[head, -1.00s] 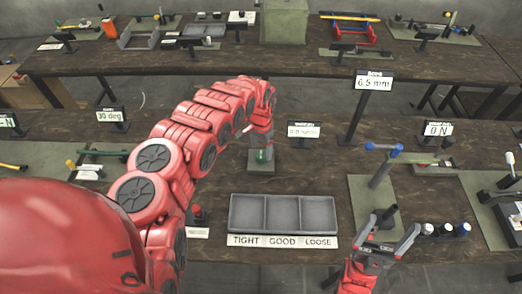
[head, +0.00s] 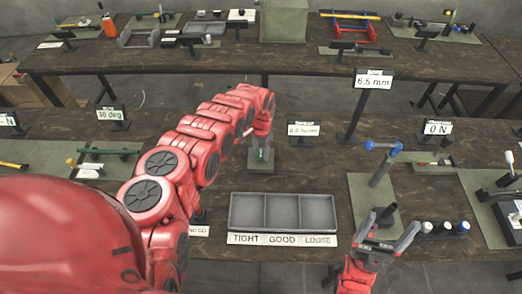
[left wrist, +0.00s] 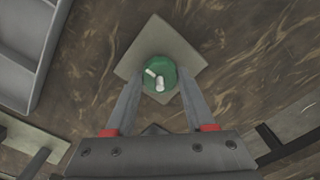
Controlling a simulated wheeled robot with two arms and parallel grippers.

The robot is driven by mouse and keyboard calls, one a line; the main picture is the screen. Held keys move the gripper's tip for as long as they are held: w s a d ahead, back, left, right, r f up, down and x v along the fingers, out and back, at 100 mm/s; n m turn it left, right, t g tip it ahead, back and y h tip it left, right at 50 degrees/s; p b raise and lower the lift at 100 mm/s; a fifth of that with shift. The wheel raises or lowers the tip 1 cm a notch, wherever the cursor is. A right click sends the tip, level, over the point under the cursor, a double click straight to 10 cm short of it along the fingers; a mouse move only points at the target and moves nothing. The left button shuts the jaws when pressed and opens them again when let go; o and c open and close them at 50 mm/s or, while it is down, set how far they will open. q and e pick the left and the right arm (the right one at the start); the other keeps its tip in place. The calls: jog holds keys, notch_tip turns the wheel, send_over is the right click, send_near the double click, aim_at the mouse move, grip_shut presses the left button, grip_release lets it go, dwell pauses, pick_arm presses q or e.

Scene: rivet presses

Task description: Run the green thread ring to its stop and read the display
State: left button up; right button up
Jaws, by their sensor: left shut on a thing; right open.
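The green thread ring (left wrist: 160,75) sits over a square grey-green base plate (left wrist: 188,55), with a small white mark and pin on its top. In the left wrist view my left gripper (left wrist: 160,78) has one finger on each side of the ring and is shut on it. In the head view the ring (head: 262,155) shows only partly below my left gripper (head: 261,148). A small display (head: 303,130) stands just right of it; its small text seems to read 0.0 turns. My right gripper (head: 392,240) is open and empty at the front right.
A grey three-part tray (head: 282,212) labelled TIGHT, GOOD, LOOSE lies in front of the ring. A taller display (head: 373,80) reads 6.5 mm, and another (head: 437,129) reads 0 N. A blue-handled fixture (head: 383,148) stands at the right. Bare tabletop surrounds the ring's plate.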

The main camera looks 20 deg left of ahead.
pick_arm(q)
grip_shut()
jog(key=shift+f, duration=0.1)
